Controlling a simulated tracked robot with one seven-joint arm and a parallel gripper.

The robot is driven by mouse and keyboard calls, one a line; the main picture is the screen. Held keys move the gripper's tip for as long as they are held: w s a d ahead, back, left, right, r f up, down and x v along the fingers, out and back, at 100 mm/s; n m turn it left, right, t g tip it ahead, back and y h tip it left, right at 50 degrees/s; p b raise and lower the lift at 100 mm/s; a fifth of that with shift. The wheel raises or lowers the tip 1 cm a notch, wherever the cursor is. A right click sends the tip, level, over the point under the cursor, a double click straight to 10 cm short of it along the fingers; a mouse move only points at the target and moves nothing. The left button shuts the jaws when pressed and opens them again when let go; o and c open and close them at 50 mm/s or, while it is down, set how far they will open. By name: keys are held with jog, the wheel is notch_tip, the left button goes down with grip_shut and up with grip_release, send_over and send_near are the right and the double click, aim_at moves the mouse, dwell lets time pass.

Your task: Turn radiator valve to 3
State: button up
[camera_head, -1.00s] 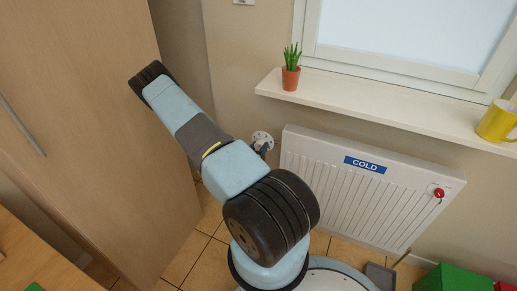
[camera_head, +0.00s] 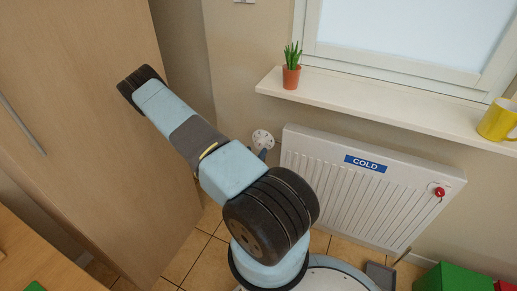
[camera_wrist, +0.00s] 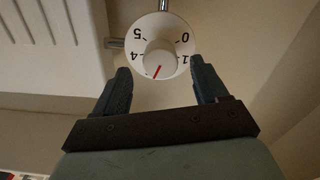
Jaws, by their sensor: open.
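The white radiator valve (camera_wrist: 150,30) is a round dial facing the wrist camera, its numbers upside down. I can read 5, 4, 0 and 1; the lower part of the scale is not readable behind the raised centre knob (camera_wrist: 162,52). A red pointer line on the knob points down and slightly left, between the 4 side and the 1 side. My gripper (camera_wrist: 160,67) is open, one finger either side of the knob's lower part, with nothing held.
A COLD label (camera_head: 365,164) and a red knob (camera_head: 439,192) are on the radiator. Above it, a windowsill (camera_head: 370,108) holds a potted cactus (camera_head: 291,75) and a yellow mug (camera_head: 497,120). A tall wooden cabinet (camera_head: 90,120) stands close to my arm at left.

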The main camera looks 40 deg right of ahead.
aim_at(259, 147)
jog(key=v, duration=0.9)
jog(key=w+d+m, duration=0.1)
jog(key=d, duration=0.3)
jog(key=w+d+m, duration=0.2)
jog(key=d, duration=0.2)
jog(key=w+d+m, duration=0.2)
jog(key=d, duration=0.2)
jog(key=shift+w+d, duration=0.15)
jog(key=shift+d, duration=0.05)
dwell(0.5)
jog(key=c, duration=1)
jog(key=shift+m, duration=0.3)
